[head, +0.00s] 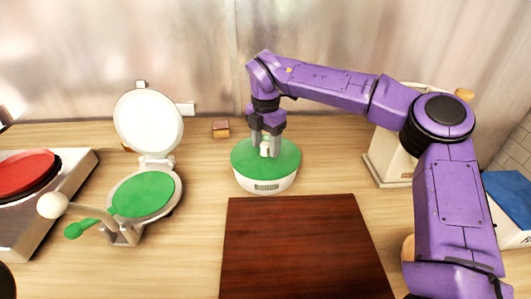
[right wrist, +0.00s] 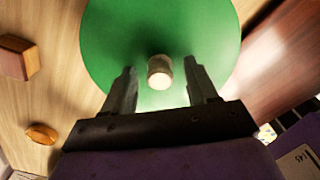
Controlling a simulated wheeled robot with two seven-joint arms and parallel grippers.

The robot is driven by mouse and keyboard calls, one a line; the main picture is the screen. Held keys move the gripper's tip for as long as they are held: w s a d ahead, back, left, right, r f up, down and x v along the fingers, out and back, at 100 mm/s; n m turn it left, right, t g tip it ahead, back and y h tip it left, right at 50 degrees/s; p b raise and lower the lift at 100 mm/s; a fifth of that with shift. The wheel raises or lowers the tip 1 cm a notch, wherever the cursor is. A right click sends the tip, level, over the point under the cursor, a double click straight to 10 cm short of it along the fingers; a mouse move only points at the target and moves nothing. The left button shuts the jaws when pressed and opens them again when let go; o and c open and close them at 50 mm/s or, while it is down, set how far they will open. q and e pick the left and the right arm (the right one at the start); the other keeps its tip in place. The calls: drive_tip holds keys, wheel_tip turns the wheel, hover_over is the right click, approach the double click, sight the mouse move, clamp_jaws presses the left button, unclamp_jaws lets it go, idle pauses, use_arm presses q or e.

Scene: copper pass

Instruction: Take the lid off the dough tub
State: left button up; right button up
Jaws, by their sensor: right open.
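The dough tub (head: 266,186) is a low white round tub with a dark label on its front, standing on the counter. Its round green lid (head: 286,160) is on it, with a pale upright knob in the middle. In the right wrist view the green lid (right wrist: 120,30) and its knob (right wrist: 160,72) are seen from above. My right gripper (head: 265,150) is over the lid. Its fingers (right wrist: 160,85) are open, one on each side of the knob with a gap to it. My left gripper is not in view.
A dark wooden board (head: 300,245) lies in front of the tub. A press with a raised white round plate (head: 149,122) stands to the left, and a red-topped appliance (head: 25,176) is at the far left. A small wooden block (head: 221,129) lies behind. A cream appliance (head: 385,160) stands right.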

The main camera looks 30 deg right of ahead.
clamp_jaws()
